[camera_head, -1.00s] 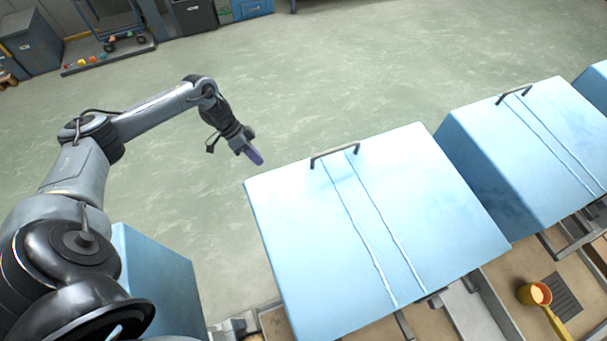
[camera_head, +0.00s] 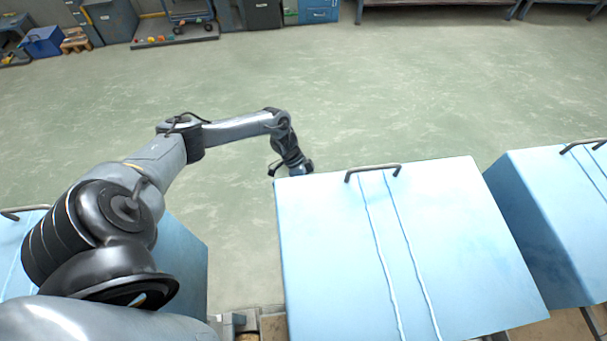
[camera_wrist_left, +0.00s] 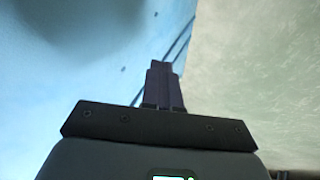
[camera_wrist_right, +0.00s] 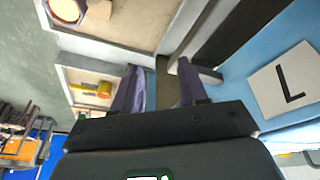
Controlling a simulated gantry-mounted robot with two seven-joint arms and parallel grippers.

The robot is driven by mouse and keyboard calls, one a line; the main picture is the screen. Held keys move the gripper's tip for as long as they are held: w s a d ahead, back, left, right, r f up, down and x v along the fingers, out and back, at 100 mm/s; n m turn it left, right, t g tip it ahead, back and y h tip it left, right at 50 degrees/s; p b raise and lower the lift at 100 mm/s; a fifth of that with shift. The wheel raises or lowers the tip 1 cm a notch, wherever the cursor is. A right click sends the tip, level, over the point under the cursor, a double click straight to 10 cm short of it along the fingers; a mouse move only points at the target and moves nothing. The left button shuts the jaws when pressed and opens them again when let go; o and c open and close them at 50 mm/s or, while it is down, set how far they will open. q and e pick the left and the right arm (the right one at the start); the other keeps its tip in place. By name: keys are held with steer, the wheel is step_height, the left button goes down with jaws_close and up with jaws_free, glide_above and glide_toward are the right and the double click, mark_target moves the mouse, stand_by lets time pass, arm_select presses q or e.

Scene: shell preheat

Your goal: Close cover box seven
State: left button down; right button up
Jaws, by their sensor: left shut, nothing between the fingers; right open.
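A light blue box-shaped cover (camera_head: 450,250) with two pale lines down its top fills the middle right of the head view. A dark bar handle (camera_head: 372,168) stands at its far edge. I cannot read a number on it. My left gripper is at the cover's far left corner, its fingers hidden in the head view. In the left wrist view my left gripper (camera_wrist_left: 165,85) is shut and empty, with a blue wall (camera_wrist_left: 75,80) beside it. My right gripper (camera_wrist_right: 158,88) is open and empty in the right wrist view, beside a beige tray (camera_wrist_right: 125,30).
Another blue cover (camera_head: 545,220) stands to the right and a blue box (camera_head: 185,265) to the left, partly behind my arm. The right wrist view shows a yellow ladle (camera_wrist_right: 92,89) and a white plate marked L (camera_wrist_right: 284,88). Green floor (camera_head: 400,90) beyond the covers is open.

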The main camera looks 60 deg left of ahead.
arm_select(q)
steer(key=d, duration=0.1)
steer(key=s+d+p, duration=0.1)
steer(key=d+p, duration=0.1)
steer(key=shift+s+d+r, duration=0.1)
steer(key=shift+s+d, duration=0.15)
steer(key=shift+s, duration=0.05)
arm_select(e)
step_height(320, 180, up, 3)
steer(key=shift+f, duration=0.1)
